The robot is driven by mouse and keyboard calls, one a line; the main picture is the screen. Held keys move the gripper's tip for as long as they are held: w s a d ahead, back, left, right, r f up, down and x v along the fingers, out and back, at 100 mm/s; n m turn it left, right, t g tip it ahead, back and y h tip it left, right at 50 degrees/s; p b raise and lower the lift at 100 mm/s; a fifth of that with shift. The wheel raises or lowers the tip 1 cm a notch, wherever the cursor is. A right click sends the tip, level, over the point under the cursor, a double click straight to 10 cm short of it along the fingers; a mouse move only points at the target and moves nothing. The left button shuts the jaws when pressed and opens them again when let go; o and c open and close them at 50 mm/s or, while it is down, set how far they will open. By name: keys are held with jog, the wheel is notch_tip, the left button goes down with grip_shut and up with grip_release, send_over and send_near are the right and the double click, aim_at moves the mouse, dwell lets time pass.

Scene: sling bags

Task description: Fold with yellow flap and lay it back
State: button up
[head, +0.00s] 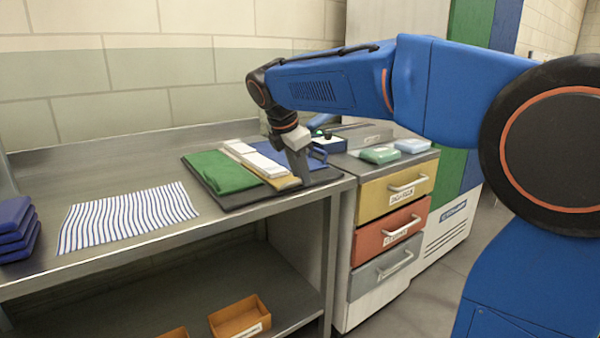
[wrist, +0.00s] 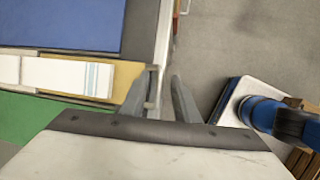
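The sling bag lies opened flat on a dark mat (head: 236,203) at the right end of the steel table. Its green panel (head: 222,173) is on the left and its blue panel (wrist: 60,25) is on the far side. The yellow flap (head: 284,184) lies between them, partly covered by a white strip (head: 252,157) with pale blue stripes near one end (wrist: 97,80). My gripper (wrist: 164,85) is at the right-hand end of the yellow flap (wrist: 124,78). Its fingers are apart, with bare grey showing between them. Whether a finger touches the flap is unclear.
A striped cloth (head: 125,216) lies flat left of the mat. Blue folded items (head: 15,232) are stacked at the far left. A drawer cabinet (head: 398,190) with green and light-blue packets (head: 380,155) on top stands close right. Orange bins (head: 240,318) are on the lower shelf.

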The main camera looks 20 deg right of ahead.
jog(key=shift+f, duration=0.1)
jog(key=shift+c, duration=0.7)
grip_shut()
